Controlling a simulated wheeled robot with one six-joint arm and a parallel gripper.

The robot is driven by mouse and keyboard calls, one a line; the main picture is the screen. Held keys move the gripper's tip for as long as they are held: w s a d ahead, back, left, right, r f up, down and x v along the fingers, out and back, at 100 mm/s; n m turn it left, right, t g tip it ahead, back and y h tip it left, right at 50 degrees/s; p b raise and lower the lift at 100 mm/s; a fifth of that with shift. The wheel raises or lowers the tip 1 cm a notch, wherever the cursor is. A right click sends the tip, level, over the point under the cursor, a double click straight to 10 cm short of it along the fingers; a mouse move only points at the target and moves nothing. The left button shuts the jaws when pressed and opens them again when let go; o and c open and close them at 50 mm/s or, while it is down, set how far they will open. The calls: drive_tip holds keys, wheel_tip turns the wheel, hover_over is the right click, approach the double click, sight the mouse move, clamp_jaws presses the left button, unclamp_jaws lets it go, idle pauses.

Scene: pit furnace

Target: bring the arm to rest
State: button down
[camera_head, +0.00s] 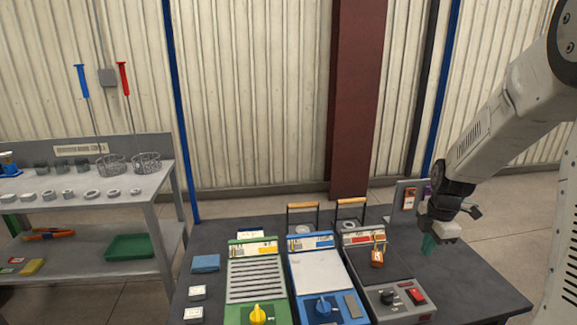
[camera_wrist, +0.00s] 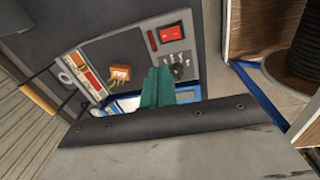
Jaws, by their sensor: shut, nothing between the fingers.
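My gripper (camera_head: 428,244) hangs over the right part of the dark table (camera_head: 475,285), to the right of the grey panel device (camera_head: 392,298). Its green fingers are shut and hold nothing. In the wrist view the green fingers (camera_wrist: 157,86) stand in the middle, in front of the grey panel with a red switch (camera_wrist: 171,34) and a dark knob. My arm reaches in from the right side of the head view. I cannot tell the exact height of the fingers above the table.
Green (camera_head: 256,275) and blue (camera_head: 325,285) pit furnace units stand left of the grey one. A metal shelf (camera_head: 70,195) with wire baskets stands at left. A black spool (camera_wrist: 298,45) shows in the wrist view.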

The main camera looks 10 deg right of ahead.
drive_tip(key=s+a+r+m, duration=0.5)
drive_tip(key=s+a+m, duration=0.1)
drive_tip(key=s, duration=0.3)
drive_tip(key=s+a+r+m, duration=0.5)
drive_tip(key=s+r, duration=0.1)
drive_tip(key=s, duration=0.3)
drive_tip(key=s+a+r+m, duration=0.5)
drive_tip(key=s+a+m, duration=0.1)
drive_tip(key=s, duration=0.3)
drive_tip(key=shift+s+a+r+m, duration=0.2)
drive_tip(key=shift+a+r+m, duration=0.1)
